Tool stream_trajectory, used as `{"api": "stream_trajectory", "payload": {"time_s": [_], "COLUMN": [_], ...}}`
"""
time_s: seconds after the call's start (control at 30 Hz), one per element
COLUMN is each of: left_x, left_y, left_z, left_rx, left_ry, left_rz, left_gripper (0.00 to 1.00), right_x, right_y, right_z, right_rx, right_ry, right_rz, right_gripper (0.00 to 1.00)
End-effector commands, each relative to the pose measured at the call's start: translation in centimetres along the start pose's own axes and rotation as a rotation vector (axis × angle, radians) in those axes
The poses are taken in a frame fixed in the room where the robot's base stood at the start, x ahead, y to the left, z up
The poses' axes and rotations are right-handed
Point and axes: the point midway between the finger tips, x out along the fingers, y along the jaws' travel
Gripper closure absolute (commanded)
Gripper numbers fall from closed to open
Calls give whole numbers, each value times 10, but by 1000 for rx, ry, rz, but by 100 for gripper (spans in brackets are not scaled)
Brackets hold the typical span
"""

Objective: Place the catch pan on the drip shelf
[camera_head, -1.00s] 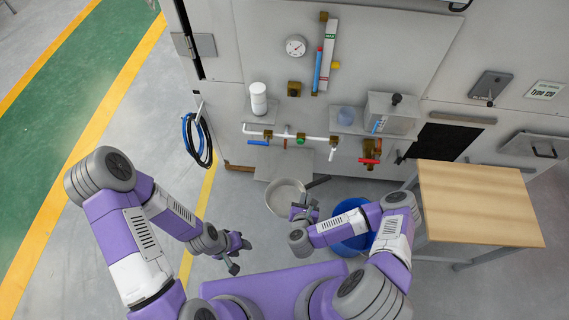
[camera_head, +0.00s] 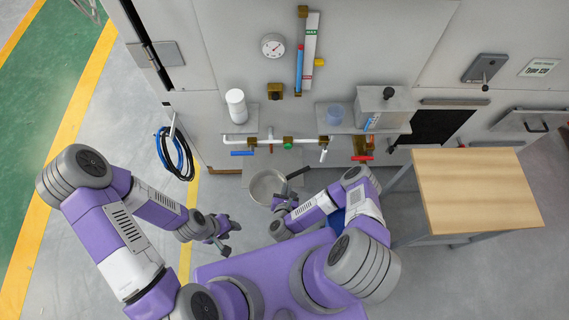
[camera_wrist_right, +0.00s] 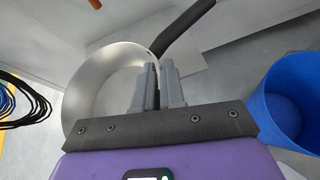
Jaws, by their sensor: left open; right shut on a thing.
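The catch pan (camera_head: 268,188) is a round grey metal pan with a long dark handle (camera_head: 298,172). It stays level in front of the machine, below the valve pipe. My right gripper (camera_head: 283,200) is shut on its near right wall; the right wrist view shows the fingers (camera_wrist_right: 159,86) at the pan's rim (camera_wrist_right: 72,95). The drip shelf appears to be the low pale plate (camera_head: 258,160) under the pipe. The pan covers part of it from above; I cannot tell whether they touch. My left gripper (camera_head: 231,239) is open and empty, left of the pan.
A blue bucket (camera_wrist_right: 290,105) stands right of the pan, mostly hidden behind my right arm in the head view. The valve pipe (camera_head: 255,139) runs above the plate. A wooden-topped table (camera_head: 478,195) stands at right. Blue and black hoses (camera_head: 176,155) hang at left.

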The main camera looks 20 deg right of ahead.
Motion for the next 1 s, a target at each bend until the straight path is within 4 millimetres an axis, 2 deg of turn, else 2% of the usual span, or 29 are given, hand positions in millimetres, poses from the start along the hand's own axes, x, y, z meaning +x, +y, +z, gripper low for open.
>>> {"api": "stream_trajectory", "payload": {"time_s": [0.03,0.3,0.43,0.7,0.9,1.0], "left_x": [6,22,26,31,49,49], "left_y": [-2,-8,-10,-12,-18,-18], "left_z": [0,-1,-2,-2,-2,-2], "left_rx": [0,0,0,0,0,0], "left_ry": [0,1,1,1,1,1], "left_rz": [0,0,0,0,0,0], "left_gripper": [57,57,57,57,57,57], "right_x": [16,77,94,113,128,129], "right_y": [0,5,7,8,5,4], "right_z": [7,39,48,58,27,25], "right_rx": [0,0,0,0,-1,0], "right_ry": [-10,-8,-5,-5,0,0], "right_rz": [1,0,1,1,2,2], "right_gripper": [100,100,100,100,100,100]}}
